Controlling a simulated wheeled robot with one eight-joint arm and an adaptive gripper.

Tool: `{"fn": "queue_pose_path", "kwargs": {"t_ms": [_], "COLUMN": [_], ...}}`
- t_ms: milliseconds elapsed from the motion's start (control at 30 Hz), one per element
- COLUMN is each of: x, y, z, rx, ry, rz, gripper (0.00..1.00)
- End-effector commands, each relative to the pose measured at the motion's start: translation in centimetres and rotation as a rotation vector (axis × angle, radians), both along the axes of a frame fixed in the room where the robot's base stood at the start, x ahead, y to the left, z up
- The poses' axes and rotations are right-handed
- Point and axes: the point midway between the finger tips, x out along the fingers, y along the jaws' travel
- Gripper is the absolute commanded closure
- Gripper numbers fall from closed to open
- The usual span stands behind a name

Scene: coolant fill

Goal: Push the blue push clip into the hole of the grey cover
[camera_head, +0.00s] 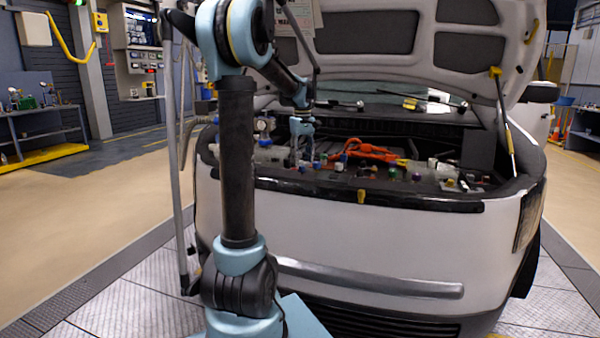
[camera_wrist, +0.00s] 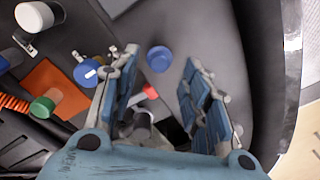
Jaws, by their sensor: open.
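My gripper (camera_head: 303,155) is over the left part of the open engine bay, fingers pointing down. In the wrist view my gripper (camera_wrist: 161,76) is open, with a wide empty gap between its fingers. A round blue piece (camera_wrist: 159,58), which looks like the push clip, shows just beyond the fingertips, in line with the gap and apart from both fingers. It appears to be over the smooth grey cover (camera_wrist: 195,25). I cannot tell whether it sits in a hole; no hole shows clearly.
Left of the fingers are a blue knob with a white mark (camera_wrist: 86,72), a green cap (camera_wrist: 42,107), a white cap (camera_wrist: 33,17) and an orange plate (camera_wrist: 55,85). Orange cables (camera_head: 366,151) lie right of my gripper. The raised hood (camera_head: 375,62) is above the bay.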

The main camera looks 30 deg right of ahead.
Motion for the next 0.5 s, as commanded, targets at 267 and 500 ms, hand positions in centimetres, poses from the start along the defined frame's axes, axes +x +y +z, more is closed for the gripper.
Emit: {"fn": "queue_pose_path", "kwargs": {"t_ms": [267, 500], "x": [0.0, 0.0], "y": [-0.1, 0.0], "z": [-3.1, -3.4], "rx": [0.0, 0.0], "ry": [0.0, 0.0], "rz": [0.0, 0.0], "gripper": [0.57, 0.57]}}
